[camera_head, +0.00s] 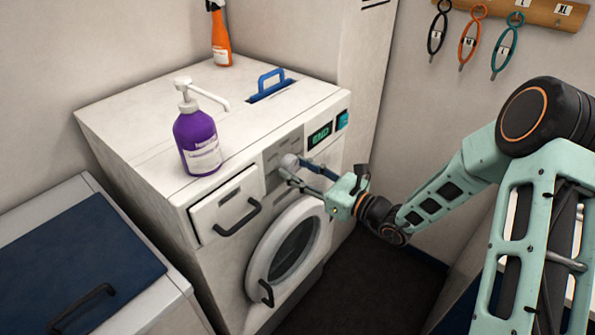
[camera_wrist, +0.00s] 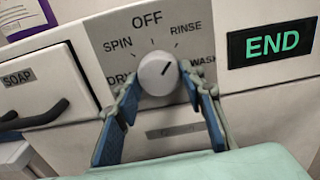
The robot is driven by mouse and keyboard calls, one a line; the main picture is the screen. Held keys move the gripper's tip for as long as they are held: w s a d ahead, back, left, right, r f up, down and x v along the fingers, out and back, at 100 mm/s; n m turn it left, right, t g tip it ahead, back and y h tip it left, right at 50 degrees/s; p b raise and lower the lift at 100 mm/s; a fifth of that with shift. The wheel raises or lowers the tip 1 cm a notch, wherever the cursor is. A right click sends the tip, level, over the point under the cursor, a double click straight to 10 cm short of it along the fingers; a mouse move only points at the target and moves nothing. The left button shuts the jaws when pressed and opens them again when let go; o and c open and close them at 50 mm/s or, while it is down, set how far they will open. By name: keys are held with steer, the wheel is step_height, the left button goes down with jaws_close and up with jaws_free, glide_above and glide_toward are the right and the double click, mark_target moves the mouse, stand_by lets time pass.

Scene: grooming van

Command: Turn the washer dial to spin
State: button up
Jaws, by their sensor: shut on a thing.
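The washer dial (camera_wrist: 157,77) is a round pale knob on a grey panel marked DRY, SPIN, OFF, RINSE and WASH. Its dark pointer line slants up and right, toward the RINSE side. In the head view the dial (camera_head: 289,160) sits on the front of the white washer (camera_head: 130,141). My gripper (camera_head: 293,173) reaches it from the right. In the wrist view my gripper's two blue-padded fingers are on either side of the dial, shut on it. The fingertips hide parts of the DRY and WASH labels.
A display (camera_wrist: 271,43) beside the dial reads END. The soap drawer (camera_head: 226,204) with a dark handle is left of the dial, and the round door (camera_head: 290,250) is below. A purple pump bottle (camera_head: 197,142) and an orange spray bottle (camera_head: 220,38) stand on top.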

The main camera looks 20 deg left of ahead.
steer(key=n+b, duration=0.1)
steer(key=b, duration=0.1)
steer(key=n+b, duration=0.3)
steer(key=b, duration=0.1)
steer(key=shift+f+n, duration=0.3)
steer(key=n+b, duration=0.4)
steer(key=b, duration=0.3)
steer(key=n+b, duration=0.6)
steer(key=b, duration=0.5)
steer(key=shift+w+b, duration=0.1)
steer(key=shift+b, duration=0.3)
steer(key=n+b, duration=0.1)
steer(key=b, duration=0.1)
steer(key=n+b, duration=0.1)
steer(key=b, duration=0.1)
steer(key=shift+r+n, duration=0.25)
steer(key=shift+n, duration=0.05)
steer(key=shift+d+r+b, duration=0.1)
steer(key=shift+r+b, duration=0.1)
steer(key=shift+b, duration=0.15)
steer(key=o, duration=1.2)
steer(key=shift+c, duration=0.2)
